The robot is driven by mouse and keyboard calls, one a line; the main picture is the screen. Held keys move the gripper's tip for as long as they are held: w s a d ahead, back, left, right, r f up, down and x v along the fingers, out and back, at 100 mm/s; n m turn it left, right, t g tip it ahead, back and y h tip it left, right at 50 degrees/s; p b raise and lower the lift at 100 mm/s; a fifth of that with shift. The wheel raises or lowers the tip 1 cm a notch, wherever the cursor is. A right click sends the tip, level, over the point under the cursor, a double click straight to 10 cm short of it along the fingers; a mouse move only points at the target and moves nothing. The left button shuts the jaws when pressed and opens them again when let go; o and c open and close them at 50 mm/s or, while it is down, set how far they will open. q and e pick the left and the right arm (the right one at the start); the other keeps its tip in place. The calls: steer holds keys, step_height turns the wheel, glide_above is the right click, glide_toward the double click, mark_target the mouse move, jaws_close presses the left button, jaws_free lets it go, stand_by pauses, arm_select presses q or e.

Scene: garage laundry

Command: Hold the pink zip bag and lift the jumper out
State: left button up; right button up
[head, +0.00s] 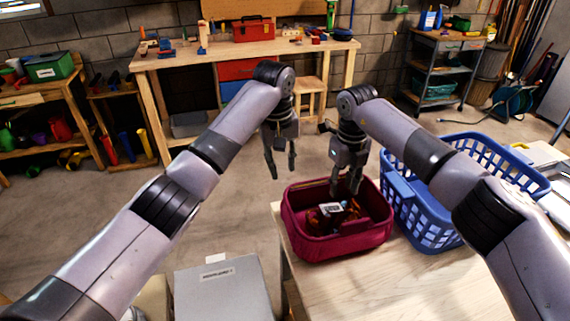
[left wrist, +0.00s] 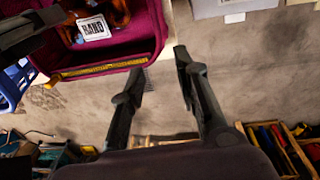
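Inside lies a dark bundle with orange patches (head: 319,219), perhaps the jumper, and a white label reading "HAND" (left wrist: 93,27). My left gripper (head: 282,174) is open and empty, just outside the bag's far left edge; its fingers (left wrist: 158,62) are apart over bare floor. My right gripper (head: 346,190) is over the bag's far part, pointing down with its fingers apart. I cannot tell whether its tips touch the contents.
A blue laundry basket (head: 425,222) stands close to the bag's right side. The pale wooden tabletop (head: 385,285) is clear in front. A grey box (head: 222,290) is at the lower left. A workbench (head: 180,57) stands at the back, beyond open floor.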

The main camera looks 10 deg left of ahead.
mark_target(287, 225)
arm_select(q)
steer(key=shift+g, duration=0.3)
steer(key=f, duration=0.5)
steer(key=d+f, duration=0.1)
steer(key=f, duration=0.5)
steer(key=s+f, duration=0.1)
steer(key=f, duration=0.4)
steer(key=shift+s+d+f, duration=0.1)
steer(key=shift+d+f, duration=0.15)
steer(key=shift+f, duration=0.05)
jaws_close()
